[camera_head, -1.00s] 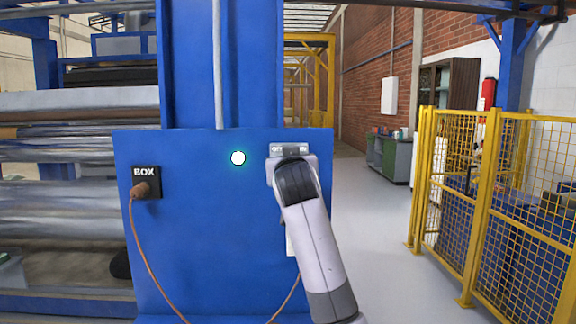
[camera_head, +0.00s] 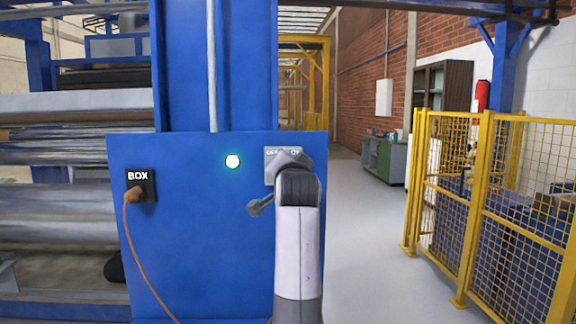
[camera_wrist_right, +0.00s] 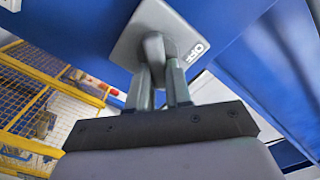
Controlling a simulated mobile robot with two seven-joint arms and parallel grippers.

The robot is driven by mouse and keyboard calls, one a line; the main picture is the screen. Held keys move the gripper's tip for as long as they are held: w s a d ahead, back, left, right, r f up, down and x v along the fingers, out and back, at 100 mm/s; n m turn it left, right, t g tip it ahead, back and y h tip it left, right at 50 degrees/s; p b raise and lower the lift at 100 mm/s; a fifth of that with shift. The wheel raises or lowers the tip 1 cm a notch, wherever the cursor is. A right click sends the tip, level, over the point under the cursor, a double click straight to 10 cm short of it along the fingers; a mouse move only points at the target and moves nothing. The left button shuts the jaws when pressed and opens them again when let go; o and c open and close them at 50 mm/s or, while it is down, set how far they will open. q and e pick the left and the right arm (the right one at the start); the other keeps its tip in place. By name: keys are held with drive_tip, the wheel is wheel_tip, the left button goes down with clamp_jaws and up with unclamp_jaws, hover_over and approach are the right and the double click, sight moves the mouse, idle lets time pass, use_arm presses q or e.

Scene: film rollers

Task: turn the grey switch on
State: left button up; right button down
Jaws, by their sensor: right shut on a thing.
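The grey switch plate (camera_head: 270,168) is at the upper right of the blue panel (camera_head: 200,240) in the head view, and my right arm covers much of it. The right wrist view shows the plate (camera_wrist_right: 187,22) with the word OFF at its right. The grey switch handle (camera_wrist_right: 154,46) stands out from the plate's middle. My right gripper (camera_wrist_right: 160,76) is shut on the handle, one finger on each side. In the head view a small grey part sticks out left of my arm; I cannot tell what it is. My left gripper is not in view.
A round white light (camera_head: 232,161) sits left of the switch on the panel. A black BOX socket (camera_head: 148,182) holds a brown plug (camera_head: 133,195) with a hanging cable. A yellow mesh fence (camera_head: 440,200) stands to the right, with clear floor (camera_head: 365,230) between.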

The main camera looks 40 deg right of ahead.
drive_tip(key=shift+f+m, duration=0.1)
drive_tip(key=shift+m, duration=0.3)
drive_tip(key=c, duration=1)
unclamp_jaws()
drive_tip(key=shift+c, duration=0.2)
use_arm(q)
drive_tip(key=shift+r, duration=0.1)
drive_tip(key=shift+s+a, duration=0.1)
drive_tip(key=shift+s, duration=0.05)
use_arm(e)
drive_tip(key=shift+s, duration=0.15)
